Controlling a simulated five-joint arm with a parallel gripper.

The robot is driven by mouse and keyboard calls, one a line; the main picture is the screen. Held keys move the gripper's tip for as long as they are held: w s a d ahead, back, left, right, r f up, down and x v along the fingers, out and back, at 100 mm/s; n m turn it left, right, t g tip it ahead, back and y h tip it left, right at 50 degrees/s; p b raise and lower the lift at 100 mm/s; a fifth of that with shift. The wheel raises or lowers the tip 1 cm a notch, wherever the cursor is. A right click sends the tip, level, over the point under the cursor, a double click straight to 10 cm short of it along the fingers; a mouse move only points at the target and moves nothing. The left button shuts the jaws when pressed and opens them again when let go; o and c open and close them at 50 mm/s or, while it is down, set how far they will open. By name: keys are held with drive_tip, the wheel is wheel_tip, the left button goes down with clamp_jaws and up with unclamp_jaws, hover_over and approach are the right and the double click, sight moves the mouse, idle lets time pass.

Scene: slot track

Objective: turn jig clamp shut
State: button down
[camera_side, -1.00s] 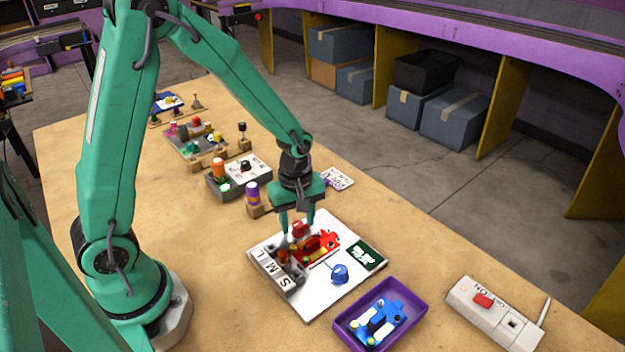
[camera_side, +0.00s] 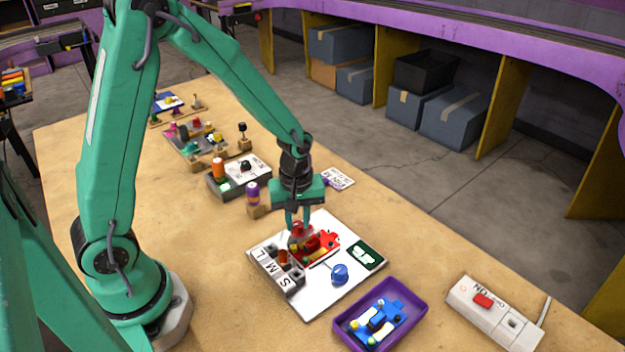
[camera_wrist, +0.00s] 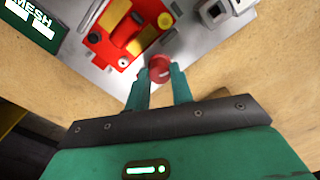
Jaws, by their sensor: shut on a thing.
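My gripper (camera_side: 297,221) reaches down over the back corner of the white jig board (camera_side: 322,300). In the wrist view its two teal fingertips (camera_wrist: 160,78) are shut on a round red knob (camera_wrist: 159,68), which I take to be the jig clamp. The knob is mostly hidden by the fingers in the side view. Beside it on the board lies a red piece with yellow parts (camera_wrist: 124,30), shown in the side view (camera_side: 327,243) too. A blue knob (camera_side: 340,274) stands on the board apart from my gripper. Whether the clamp touches the red piece I cannot tell.
A purple tray (camera_side: 345,325) holds a blue piece (camera_side: 378,320). A white switch box (camera_side: 492,312) stands right. The bare table front is free.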

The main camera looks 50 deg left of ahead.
sight(298, 223)
drive_tip(key=m, duration=0.4)
drive_tip(key=shift+m, duration=0.3)
drive_tip(key=m, duration=0.3)
drive_tip(key=shift+m, duration=0.3)
drive_tip(key=m, duration=0.7)
drive_tip(key=c, duration=1.2)
unclamp_jaws()
drive_tip(key=shift+r, duration=0.1)
drive_tip(key=shift+r, duration=3.85)
